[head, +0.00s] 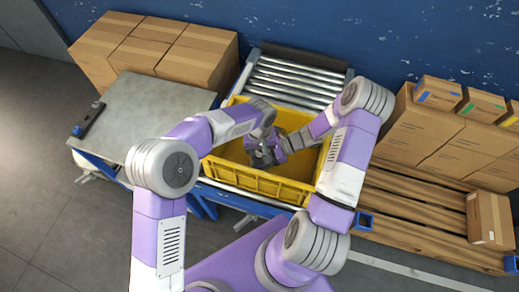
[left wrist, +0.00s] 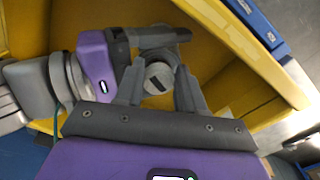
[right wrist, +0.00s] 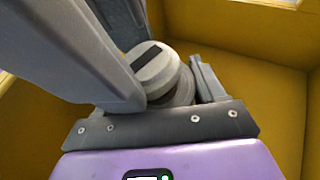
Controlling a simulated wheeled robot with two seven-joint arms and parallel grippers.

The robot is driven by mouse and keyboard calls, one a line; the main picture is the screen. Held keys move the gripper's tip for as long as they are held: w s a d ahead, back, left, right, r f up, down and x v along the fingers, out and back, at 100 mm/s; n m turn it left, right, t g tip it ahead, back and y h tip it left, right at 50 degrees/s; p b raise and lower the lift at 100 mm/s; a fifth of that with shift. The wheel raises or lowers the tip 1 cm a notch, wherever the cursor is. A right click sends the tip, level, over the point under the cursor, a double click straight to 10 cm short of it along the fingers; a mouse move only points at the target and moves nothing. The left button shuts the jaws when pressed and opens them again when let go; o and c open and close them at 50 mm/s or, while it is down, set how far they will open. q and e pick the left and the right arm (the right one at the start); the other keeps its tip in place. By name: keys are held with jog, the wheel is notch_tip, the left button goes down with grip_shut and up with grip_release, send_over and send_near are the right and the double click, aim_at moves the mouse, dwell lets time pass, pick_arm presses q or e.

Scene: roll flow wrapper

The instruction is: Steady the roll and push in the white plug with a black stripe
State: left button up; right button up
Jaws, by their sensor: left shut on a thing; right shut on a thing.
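The white plug with a black stripe (left wrist: 157,77) sits between the fingers of my left gripper (left wrist: 160,68) in the left wrist view. It also shows in the right wrist view (right wrist: 157,69), against the end of the grey roll (right wrist: 181,92). How deep the plug sits cannot be told. My right gripper (right wrist: 172,95) is shut on the roll. Its left finger is mostly hidden behind my left gripper's fingers, which reach in from the upper left. In the head view both grippers meet inside the yellow crate, and the arms hide the roll and plug.
The yellow crate (head: 262,185) surrounds both grippers, its walls close by. A roller conveyor (head: 297,78) lies behind it. A grey table (head: 150,105) stands at left. Cardboard boxes (head: 200,60) are stacked at back left, with more boxes (head: 425,130) at right on pallets.

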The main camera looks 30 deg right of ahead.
pick_arm(q)
jog(key=shift+f, duration=0.55)
dwell(0.6)
jog(key=o, duration=1.1)
jog(key=shift+s+d, duration=0.1)
jog(key=shift+d, duration=0.05)
pick_arm(e)
jog(key=shift+a, duration=0.1)
pick_arm(q)
jog(key=shift+s+d, duration=0.1)
jog(key=shift+r, duration=0.1)
jog(key=r, duration=1.2)
jog(key=shift+w+a, duration=0.25)
jog(key=shift+a, duration=0.1)
jog(key=shift+f, duration=0.1)
pick_arm(e)
jog(key=o, duration=1.4)
